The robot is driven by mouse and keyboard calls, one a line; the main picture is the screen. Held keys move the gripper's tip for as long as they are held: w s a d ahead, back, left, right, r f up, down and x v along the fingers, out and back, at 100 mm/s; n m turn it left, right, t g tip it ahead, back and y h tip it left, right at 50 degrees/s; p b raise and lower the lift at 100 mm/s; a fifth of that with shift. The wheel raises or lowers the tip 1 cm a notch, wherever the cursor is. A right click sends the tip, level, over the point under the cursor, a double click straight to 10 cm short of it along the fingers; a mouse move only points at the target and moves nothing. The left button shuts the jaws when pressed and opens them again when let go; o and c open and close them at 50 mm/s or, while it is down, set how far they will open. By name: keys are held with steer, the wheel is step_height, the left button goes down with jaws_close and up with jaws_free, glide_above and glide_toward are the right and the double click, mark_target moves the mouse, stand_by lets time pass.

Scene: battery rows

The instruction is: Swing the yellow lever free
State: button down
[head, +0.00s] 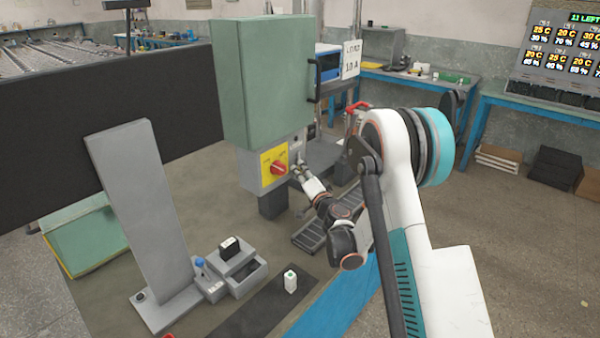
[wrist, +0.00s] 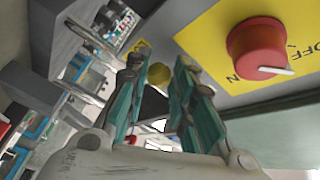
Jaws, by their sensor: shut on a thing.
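The yellow lever shows in the wrist view as a round yellow knob (wrist: 159,74) between my fingertips. The rest of the lever is hidden behind the fingers. My gripper (wrist: 157,88) has one teal-padded finger on each side of the knob and is shut on it. In the head view my gripper (head: 301,171) is at the right side of the grey box (head: 246,172) under the green cabinet (head: 262,85). The lever cannot be made out there.
A red rotary switch (head: 278,168) on a yellow plate sits close beside my gripper; it also shows in the wrist view (wrist: 257,50). A leaning grey panel (head: 140,200) and a small white block (head: 290,281) stand nearer. Open floor lies to the right.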

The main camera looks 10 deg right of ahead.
steer(key=shift+w+d+f+n+t+y, duration=0.15)
steer(key=shift+w+d+n+t+y, duration=0.2)
steer(key=shift+n, duration=0.65)
steer(key=shift+w+d+f+n+t+y, duration=0.15)
steer(key=shift+w+d+n+t+y, duration=0.2)
steer(key=shift+n, duration=0.65)
steer(key=shift+w+d+f+n+t+y, duration=0.15)
steer(key=shift+w+d+n+t+y, duration=0.25)
steer(key=shift+n, duration=0.6)
steer(key=shift+s+d, duration=0.1)
steer(key=c, duration=1.4)
jaws_free()
steer(key=shift+o, duration=0.2)
